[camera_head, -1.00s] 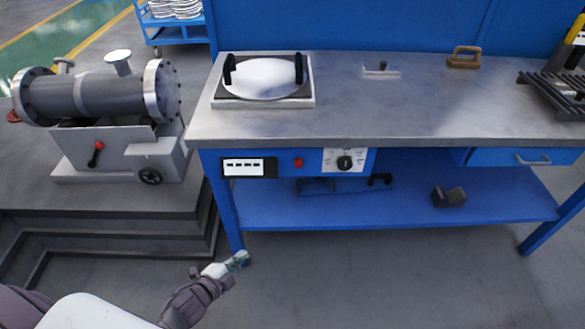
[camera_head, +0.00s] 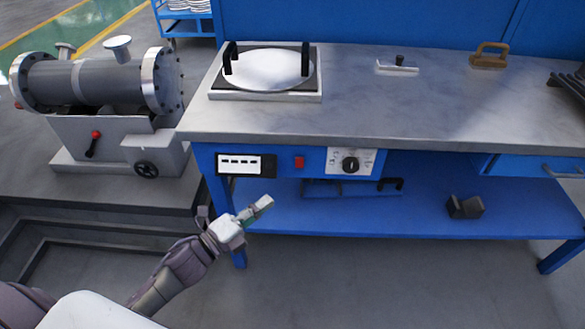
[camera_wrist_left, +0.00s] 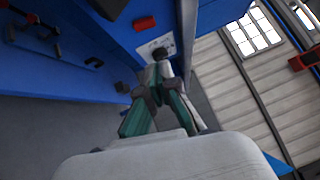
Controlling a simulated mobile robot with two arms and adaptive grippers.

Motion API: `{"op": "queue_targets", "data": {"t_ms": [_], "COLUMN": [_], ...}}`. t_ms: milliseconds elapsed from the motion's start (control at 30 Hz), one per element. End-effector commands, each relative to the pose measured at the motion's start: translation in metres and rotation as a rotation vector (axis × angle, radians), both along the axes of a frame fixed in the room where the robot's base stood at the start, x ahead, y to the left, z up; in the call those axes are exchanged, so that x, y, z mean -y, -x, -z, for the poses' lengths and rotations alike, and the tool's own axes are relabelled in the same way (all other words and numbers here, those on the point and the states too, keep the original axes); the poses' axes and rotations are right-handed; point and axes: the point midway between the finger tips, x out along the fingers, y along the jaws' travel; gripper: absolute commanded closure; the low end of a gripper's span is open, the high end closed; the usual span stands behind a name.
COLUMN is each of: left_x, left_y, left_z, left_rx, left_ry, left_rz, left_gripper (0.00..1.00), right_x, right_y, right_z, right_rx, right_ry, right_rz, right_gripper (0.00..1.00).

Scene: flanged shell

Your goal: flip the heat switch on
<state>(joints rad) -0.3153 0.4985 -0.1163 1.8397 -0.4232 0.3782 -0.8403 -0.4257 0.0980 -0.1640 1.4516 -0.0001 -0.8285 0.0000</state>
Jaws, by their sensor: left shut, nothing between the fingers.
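The bench's blue front panel holds a small red switch (camera_head: 299,162), between a display box (camera_head: 240,164) and a white plate with a black dial (camera_head: 351,165). I cannot read which control is marked heat, or the switch's position. In the left wrist view the red switch (camera_wrist_left: 145,22) and the white dial plate (camera_wrist_left: 152,48) lie beyond my fingertips. My left gripper (camera_head: 264,202) is shut and empty, in front of the bench, below and left of the red switch and apart from it. It also shows in the wrist view (camera_wrist_left: 162,68). My right gripper is out of view.
A round white plate with black handles (camera_head: 268,69) sits on the bench top (camera_head: 440,110). A blue lower shelf (camera_head: 420,220) holds a dark block (camera_head: 465,207). A flanged grey shell (camera_head: 95,82) stands on a platform at left. Floor in front is clear.

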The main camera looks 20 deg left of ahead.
Motion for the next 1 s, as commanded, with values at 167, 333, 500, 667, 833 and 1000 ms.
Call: {"op": "queue_targets", "data": {"t_ms": [167,333,500,667,833,1000], "left_x": [0.016,0.034,0.039,0.034,0.032,0.032], "left_y": [-0.030,-0.062,-0.091,-0.108,-0.114,-0.115], "left_z": [-0.006,-0.010,-0.014,-0.017,-0.017,-0.018], "left_rx": [0.005,0.004,0.002,0.000,-0.002,-0.002], "left_ry": [0.002,-0.001,-0.003,-0.001,-0.001,0.000], "left_rz": [0.000,0.000,-0.001,0.000,0.000,0.000], "left_gripper": [1.00,1.00,1.00,1.00,1.00,1.00], "right_x": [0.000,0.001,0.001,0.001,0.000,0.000], "right_y": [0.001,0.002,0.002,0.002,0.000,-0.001], "right_z": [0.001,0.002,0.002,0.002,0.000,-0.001], "right_rx": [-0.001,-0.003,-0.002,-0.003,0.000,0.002], "right_ry": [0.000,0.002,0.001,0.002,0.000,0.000], "right_rz": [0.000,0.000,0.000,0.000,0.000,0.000], "right_gripper": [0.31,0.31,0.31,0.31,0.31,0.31]}}
